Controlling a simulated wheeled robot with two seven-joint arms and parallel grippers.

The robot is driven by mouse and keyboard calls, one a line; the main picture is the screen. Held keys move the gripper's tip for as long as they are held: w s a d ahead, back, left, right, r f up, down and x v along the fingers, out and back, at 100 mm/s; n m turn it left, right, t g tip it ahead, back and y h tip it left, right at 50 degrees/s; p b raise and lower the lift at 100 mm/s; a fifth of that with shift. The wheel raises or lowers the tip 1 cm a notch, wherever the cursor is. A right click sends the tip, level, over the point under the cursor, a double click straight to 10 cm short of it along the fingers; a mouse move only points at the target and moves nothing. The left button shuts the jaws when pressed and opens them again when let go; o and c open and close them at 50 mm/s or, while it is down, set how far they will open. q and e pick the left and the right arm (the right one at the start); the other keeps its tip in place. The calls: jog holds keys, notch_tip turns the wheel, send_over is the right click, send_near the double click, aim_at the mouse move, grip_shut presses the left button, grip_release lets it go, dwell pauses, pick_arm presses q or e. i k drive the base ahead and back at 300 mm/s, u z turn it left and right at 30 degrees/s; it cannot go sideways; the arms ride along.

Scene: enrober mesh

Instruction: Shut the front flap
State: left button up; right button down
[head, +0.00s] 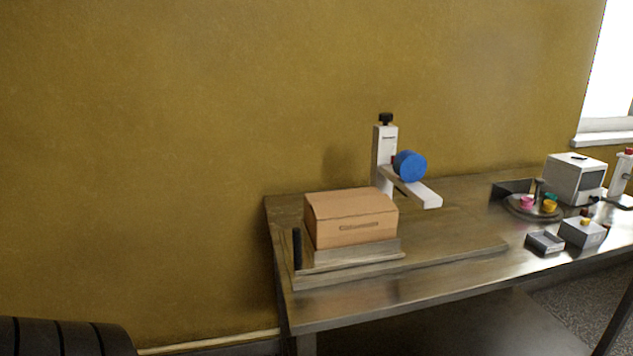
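A brown cardboard box (351,220) stands at the left end of the metal table. Its top looks covered, and its front face has a thin dark slot-like mark. I cannot make out a separate front flap or tell how it stands. The box sits in a low grey metal holder (350,256) with a black upright post (297,248) at its left front corner. Neither of my grippers is in view.
A white upright device with a blue roll (410,165) stands behind the box, its arm reaching right. Farther right on the table (430,285) are a round tray (520,213) with colored pieces, small grey boxes (583,233) and a white machine (574,180). The table's front strip is clear.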

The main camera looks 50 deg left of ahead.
aim_at(324, 210)
jog(key=u, duration=1)
jog(key=i, duration=0.85)
jog(key=u, duration=0.95)
